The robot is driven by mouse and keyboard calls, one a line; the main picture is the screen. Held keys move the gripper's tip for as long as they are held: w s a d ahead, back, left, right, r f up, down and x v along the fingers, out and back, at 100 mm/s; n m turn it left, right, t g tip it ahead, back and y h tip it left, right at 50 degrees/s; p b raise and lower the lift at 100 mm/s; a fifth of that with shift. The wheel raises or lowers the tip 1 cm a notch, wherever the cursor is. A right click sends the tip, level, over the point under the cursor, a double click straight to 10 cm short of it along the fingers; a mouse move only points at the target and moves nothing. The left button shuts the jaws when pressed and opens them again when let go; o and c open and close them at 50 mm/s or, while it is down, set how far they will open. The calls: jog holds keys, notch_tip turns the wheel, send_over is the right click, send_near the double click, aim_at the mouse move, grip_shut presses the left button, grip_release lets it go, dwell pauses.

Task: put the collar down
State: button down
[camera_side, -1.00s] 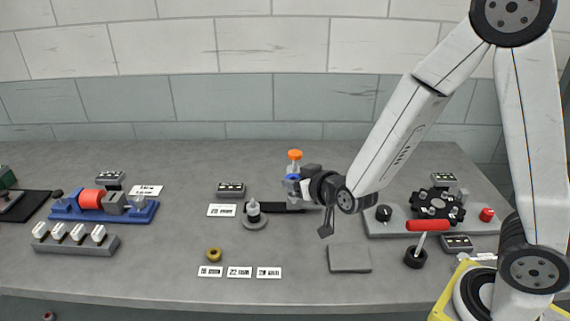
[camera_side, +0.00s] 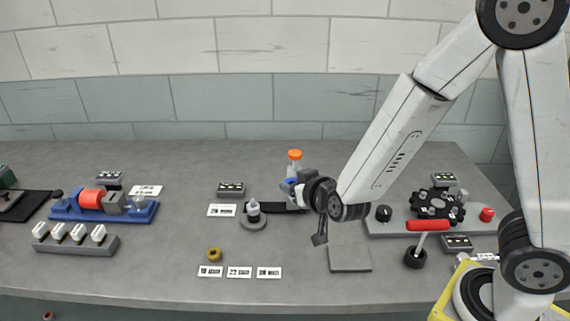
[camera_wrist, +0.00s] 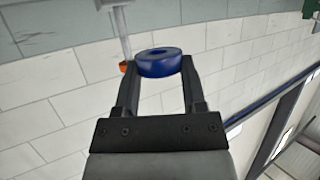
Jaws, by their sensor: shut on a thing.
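A blue ring-shaped collar (camera_wrist: 158,64) sits between my fingertips in the wrist view. My gripper (camera_wrist: 158,78) is shut on it. In the side view the collar (camera_side: 289,182) is a small blue patch at the end of my gripper (camera_side: 292,188), above the back middle of the table. An orange-capped upright thing (camera_side: 295,156) stands just behind or beside the gripper; the gripper partly hides it. The wrist view tilts towards the wall, so the table below the collar is not seen there.
A small post on a round base (camera_side: 253,216) stands left of my gripper. A brass ring (camera_side: 214,254) lies near several labels. A grey square pad (camera_side: 349,258) lies in front. A red-handled lever (camera_side: 428,226) and a control panel (camera_side: 384,214) are at right.

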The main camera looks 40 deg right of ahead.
aim_at(254, 202)
jog(key=w+a+f, duration=0.1)
jog(key=w+f, duration=0.7)
jog(key=w, duration=0.4)
jog(key=shift+w+f, duration=0.25)
jog(key=shift+w, duration=0.05)
jog(key=shift+w+f, duration=0.3)
jog(key=shift+f, duration=0.3)
jog(key=shift+w+f, duration=0.25)
jog(key=shift+f, duration=1.1)
jog(key=shift+f, duration=0.25)
